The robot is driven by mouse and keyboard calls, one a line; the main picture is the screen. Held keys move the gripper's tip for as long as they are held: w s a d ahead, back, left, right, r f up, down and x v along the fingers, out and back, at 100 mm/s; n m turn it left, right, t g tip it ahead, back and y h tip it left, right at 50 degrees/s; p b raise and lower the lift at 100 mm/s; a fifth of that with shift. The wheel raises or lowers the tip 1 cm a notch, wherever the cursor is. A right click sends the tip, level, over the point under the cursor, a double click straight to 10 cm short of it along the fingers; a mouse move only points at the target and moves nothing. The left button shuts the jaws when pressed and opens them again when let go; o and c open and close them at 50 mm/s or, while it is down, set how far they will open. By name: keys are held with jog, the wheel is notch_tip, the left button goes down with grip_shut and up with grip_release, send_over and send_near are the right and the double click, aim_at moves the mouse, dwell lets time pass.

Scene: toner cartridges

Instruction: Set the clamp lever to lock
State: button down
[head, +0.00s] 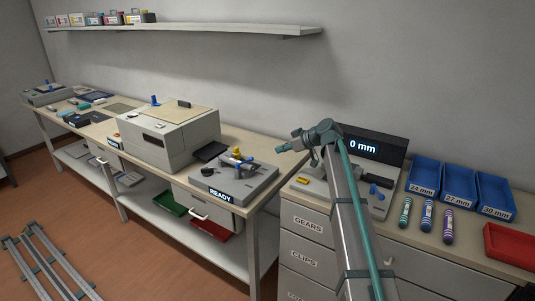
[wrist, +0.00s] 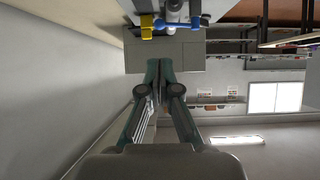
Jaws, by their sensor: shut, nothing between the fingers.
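A grey fixture (head: 262,183) with a READY display stands on the bench in the head view. A yellow part (head: 237,153) and a blue lever (head: 249,161) sit on its top. I cannot read the lever's lock marking. My gripper (head: 279,149) is just above and right of the fixture in the head view, pointing left. In the wrist view my gripper (wrist: 160,66) is shut and empty. The yellow part (wrist: 147,27) and a blue bar (wrist: 178,25), probably the lever, show beyond the fingertips, apart from them.
A beige-topped machine (head: 163,137) stands left of the fixture. On the right, a device with a 0 mm display (head: 364,148) has another blue handle (head: 375,190). Blue bins (head: 423,174) and striped cylinders (head: 427,215) sit beside it. A wall shelf (head: 200,29) hangs above.

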jog(key=p+x, duration=0.3)
jog(key=x, duration=0.9)
jog(key=shift+w+a, duration=0.2)
jog(key=shift+w+a+f+p, duration=0.25)
jog(key=shift+a+f+p, duration=0.1)
jog(key=shift+a+f, duration=0.15)
